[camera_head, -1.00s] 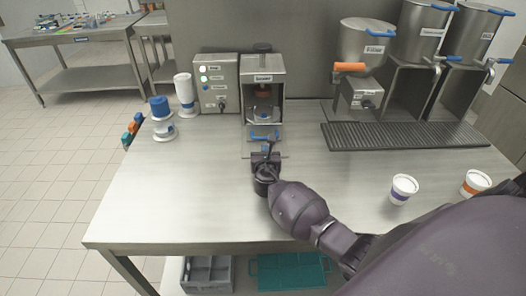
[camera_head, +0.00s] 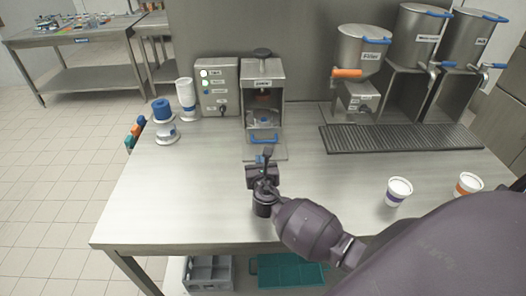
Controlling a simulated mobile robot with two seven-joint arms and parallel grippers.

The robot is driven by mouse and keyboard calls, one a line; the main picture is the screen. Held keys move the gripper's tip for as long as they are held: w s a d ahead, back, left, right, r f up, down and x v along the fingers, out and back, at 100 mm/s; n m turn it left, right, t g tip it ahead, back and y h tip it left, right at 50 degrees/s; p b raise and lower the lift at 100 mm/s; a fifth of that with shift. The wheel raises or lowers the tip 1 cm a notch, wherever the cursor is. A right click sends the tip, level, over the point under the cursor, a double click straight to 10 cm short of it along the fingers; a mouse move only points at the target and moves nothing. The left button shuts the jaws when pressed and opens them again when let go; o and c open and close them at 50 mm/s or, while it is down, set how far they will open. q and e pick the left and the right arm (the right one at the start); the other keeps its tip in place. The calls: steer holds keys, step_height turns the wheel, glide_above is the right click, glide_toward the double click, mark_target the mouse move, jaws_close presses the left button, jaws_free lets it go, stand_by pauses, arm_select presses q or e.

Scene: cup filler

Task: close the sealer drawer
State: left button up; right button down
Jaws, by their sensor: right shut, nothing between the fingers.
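The sealer (camera_head: 264,69) is a steel box at the back middle of the table. Its drawer has a blue handle (camera_head: 263,139) at the lower front, and a base plate (camera_head: 280,153) reaches forward below it. I cannot tell exactly how far the drawer stands out. My right gripper (camera_head: 266,153) is shut and empty, just in front of the handle, pointing toward the sealer. A small gap seems to lie between the fingertips and the handle; contact is hard to judge. My left gripper is not in view.
A drip grate (camera_head: 400,138) lies right. Two white cups, one purple-banded (camera_head: 398,191) and one orange-banded (camera_head: 467,185), stand front right.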

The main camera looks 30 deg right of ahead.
steer(key=shift+s+a+f+m+g+p, duration=0.3)
steer(key=shift+s+f+m+g+p, duration=0.2)
steer(key=shift+g, duration=0.2)
steer(key=shift+s+d+f, duration=0.1)
steer(key=shift+s+d, duration=0.05)
steer(key=shift+d, duration=0.2)
glide_toward(261, 142)
steer(key=x, duration=0.4)
steer(key=shift+w+d+f, duration=0.15)
steer(key=shift+w, duration=0.25)
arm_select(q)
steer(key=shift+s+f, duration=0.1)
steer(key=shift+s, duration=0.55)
arm_select(e)
steer(key=shift+x, duration=1.3)
